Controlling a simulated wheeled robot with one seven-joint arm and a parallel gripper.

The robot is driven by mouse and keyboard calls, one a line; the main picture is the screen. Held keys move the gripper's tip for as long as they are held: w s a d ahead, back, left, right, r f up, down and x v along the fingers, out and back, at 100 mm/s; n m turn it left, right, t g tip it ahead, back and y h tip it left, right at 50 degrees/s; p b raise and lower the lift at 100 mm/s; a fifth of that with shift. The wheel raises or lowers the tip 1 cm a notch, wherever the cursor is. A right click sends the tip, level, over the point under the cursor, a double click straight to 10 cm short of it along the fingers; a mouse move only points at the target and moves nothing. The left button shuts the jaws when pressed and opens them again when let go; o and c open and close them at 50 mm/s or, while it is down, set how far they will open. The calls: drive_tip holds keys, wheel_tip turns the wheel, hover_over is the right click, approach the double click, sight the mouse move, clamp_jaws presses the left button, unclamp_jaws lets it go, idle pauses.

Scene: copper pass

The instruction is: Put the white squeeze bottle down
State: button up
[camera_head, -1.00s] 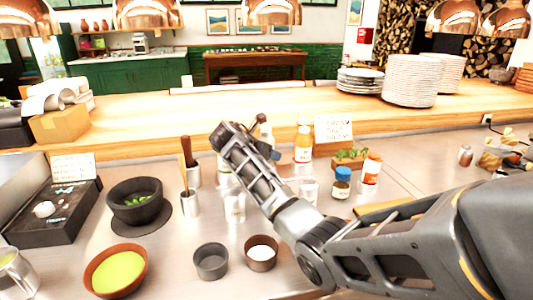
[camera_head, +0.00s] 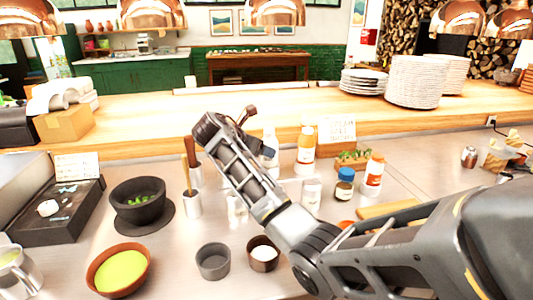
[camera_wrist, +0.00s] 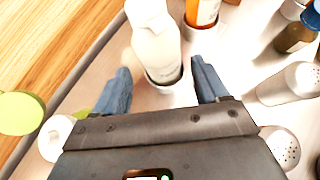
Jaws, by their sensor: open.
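The white squeeze bottle (camera_wrist: 155,45) stands between the two fingers of my gripper (camera_wrist: 161,76) in the wrist view. The fingers are spread, with a visible gap on each side of the bottle.
An orange-labelled bottle (camera_wrist: 203,12) stands close beside it. A metal shaker (camera_wrist: 290,83) and a blue-capped jar (camera_head: 343,184) stand to the right. A black mortar (camera_head: 142,204) and a green-filled bowl (camera_head: 119,270) are at left. Plate stacks (camera_head: 414,83) stand on the wooden ledge.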

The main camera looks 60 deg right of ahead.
drive_tip(key=shift+v, duration=2.6)
